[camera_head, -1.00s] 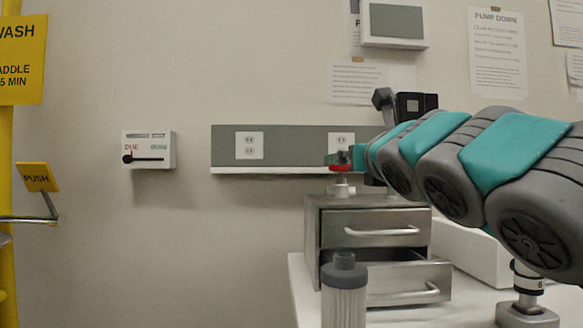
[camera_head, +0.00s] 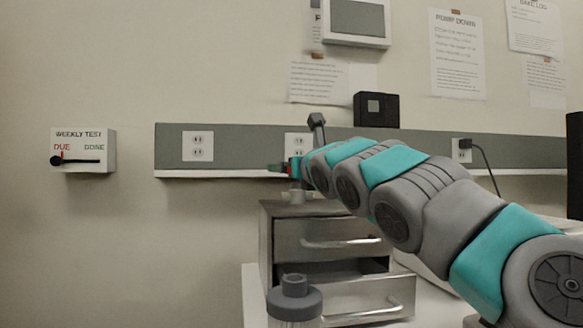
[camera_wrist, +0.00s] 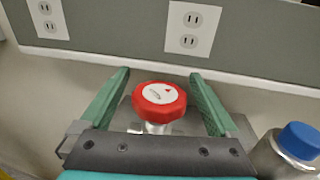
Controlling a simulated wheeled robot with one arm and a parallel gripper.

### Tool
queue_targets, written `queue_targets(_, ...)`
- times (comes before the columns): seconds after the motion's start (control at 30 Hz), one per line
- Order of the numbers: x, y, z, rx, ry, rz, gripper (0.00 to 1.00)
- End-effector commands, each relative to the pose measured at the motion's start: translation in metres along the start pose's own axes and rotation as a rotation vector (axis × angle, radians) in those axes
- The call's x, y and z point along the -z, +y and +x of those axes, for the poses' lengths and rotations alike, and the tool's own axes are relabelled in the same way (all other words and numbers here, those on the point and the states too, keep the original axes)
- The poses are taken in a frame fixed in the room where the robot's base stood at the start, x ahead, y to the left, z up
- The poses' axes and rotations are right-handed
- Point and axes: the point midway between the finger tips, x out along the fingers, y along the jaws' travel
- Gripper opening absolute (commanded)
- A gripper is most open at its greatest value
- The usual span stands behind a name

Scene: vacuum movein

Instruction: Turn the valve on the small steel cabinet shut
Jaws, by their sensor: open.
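The valve has a red knob (camera_wrist: 159,101) with a white top disc that bears an arrow mark. It stands on top of the small steel cabinet (camera_head: 328,243), whose top also shows in the wrist view. My gripper (camera_wrist: 156,80) is open, with one green finger on each side of the red knob and a gap to it on both sides. In the head view my gripper (camera_head: 279,169) is small and mostly covers the knob. The cabinet has two drawers with bar handles; the lower drawer (camera_head: 362,301) is pulled out, the upper one looks shut.
A bottle with a blue cap (camera_wrist: 298,141) is right of my gripper in the wrist view. A grey outlet strip (camera_head: 240,148) runs along the wall behind. A weekly test box (camera_head: 84,150) hangs at left.

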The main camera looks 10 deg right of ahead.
Motion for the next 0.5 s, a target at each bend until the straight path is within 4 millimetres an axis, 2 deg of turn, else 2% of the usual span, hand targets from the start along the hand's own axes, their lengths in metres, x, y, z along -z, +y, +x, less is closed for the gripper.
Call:
queue_targets(0.13,-0.0007,0.0003,0.0098,0.0,-0.001,0.001,0.96)
queue_targets(0.43,-0.0002,-0.0003,0.0119,0.001,0.0,0.0,0.96)
queue_targets(0.5,-0.0001,-0.0003,0.012,0.001,0.0,0.0,0.9)
